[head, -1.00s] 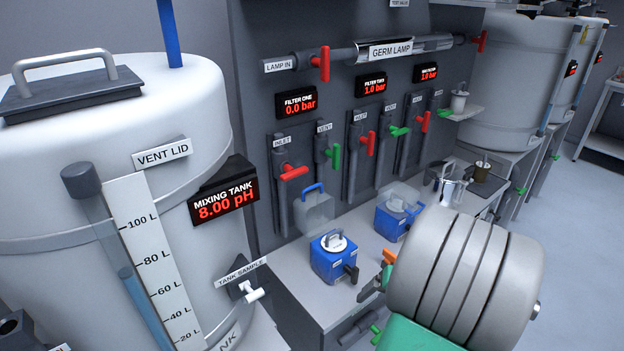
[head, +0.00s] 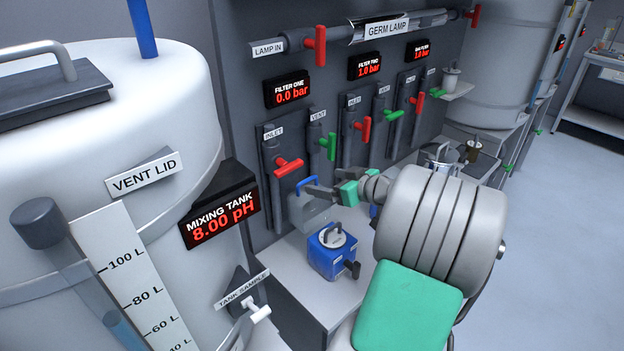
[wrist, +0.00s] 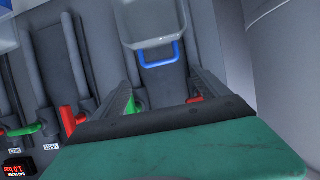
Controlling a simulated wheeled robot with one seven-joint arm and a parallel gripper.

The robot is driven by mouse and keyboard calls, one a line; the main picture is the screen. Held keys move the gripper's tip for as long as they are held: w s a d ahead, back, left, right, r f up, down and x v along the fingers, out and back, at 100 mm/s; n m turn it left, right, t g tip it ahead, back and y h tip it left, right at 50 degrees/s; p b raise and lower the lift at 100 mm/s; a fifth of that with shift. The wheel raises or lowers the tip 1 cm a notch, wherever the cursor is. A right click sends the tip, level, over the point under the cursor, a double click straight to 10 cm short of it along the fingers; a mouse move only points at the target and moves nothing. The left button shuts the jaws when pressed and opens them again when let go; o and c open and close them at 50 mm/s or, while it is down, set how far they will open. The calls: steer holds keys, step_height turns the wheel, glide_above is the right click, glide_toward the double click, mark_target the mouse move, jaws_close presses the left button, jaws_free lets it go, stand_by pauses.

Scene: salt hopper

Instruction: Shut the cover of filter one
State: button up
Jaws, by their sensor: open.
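Filter one is a blue box (head: 333,262) with a white round top (head: 333,236) and a dark side handle, on the bench in the head view. Its clear cover (head: 299,212) stands open behind the box, against the wall. In the wrist view the cover (wrist: 152,20) shows at the top, with its blue handle (wrist: 160,55) nearest me. My gripper (head: 311,193) is open beside the cover in the head view. In the wrist view the gripper (wrist: 162,80) has its fingers apart, with the handle between and beyond their tips. I see no contact.
Red and green valve levers, such as the inlet lever (head: 289,165), stick out of the wall behind. The filter one display (head: 288,92) reads 0.0 bar. The mixing tank (head: 110,200) stands close at left. My arm hides most of filter two.

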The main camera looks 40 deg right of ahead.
mark_target(307, 179)
steer(key=p+x, duration=0.1)
steer(key=x, duration=0.5)
steer(key=shift+a+f, duration=0.1)
steer(key=shift+c, duration=0.5)
steer(key=shift+a, duration=0.1)
jaws_close()
